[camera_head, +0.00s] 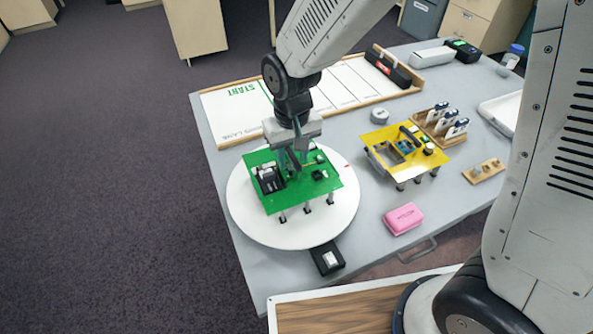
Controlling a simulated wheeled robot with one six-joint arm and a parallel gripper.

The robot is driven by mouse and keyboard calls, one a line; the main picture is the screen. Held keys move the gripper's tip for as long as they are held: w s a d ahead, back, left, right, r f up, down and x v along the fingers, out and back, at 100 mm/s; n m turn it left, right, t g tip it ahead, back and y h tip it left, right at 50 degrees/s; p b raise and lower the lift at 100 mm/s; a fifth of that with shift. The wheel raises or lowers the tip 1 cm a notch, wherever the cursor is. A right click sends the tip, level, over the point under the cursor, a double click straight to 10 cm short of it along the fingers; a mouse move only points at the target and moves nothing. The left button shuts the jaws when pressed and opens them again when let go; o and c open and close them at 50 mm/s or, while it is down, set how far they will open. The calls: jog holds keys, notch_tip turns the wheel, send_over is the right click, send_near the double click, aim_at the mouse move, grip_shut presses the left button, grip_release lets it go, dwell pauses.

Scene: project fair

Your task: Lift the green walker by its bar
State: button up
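The green walker (270,200) is a flat green board on short dark legs, with small black parts on top. It is over the round white disc (252,226) at the table's left side, and its feet appear to be at the disc's surface. My gripper (296,160) points down at the middle of the board, from above its far half. The fingers reach the place of the walker's bar and largely hide it. I cannot tell whether they are closed on it.
A yellow walker (432,160) stands to the right, near a wooden rack (455,137). A pink block (403,219) and a black box with a white button (327,258) lie nearer. A white START lane board (222,112) lies behind. Bare grey tabletop (365,215) separates the disc and block.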

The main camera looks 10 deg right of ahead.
jog(key=shift+f, duration=0.35)
grip_shut()
jog(key=shift+r, duration=0.15)
